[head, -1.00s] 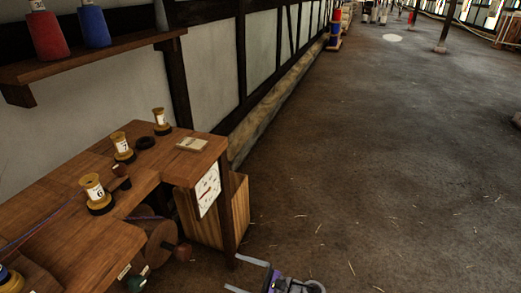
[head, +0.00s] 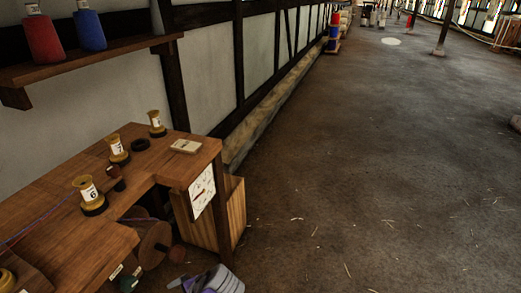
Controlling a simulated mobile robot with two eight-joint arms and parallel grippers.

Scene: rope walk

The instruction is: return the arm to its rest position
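A gripper with grey and purple parts, which I take to be my left one (head: 178,283), shows at the bottom edge, left of centre. Its fingers point left and are partly cut off by the frame. They look apart, and nothing shows between them. It is in front of the workbench (head: 135,183), to the right of the wooden reel (head: 154,244) under it, and apart from the bench top. The rest of this arm is out of view. My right gripper is not in view.
Several yellow spools (head: 88,195), a dark ring (head: 140,144) and a pale block (head: 186,146) stand on the bench. A dial (head: 202,190) and wooden bin (head: 233,212) are at its end. A shelf (head: 95,60) holds red and blue cones. The floor (head: 370,180) at right is open.

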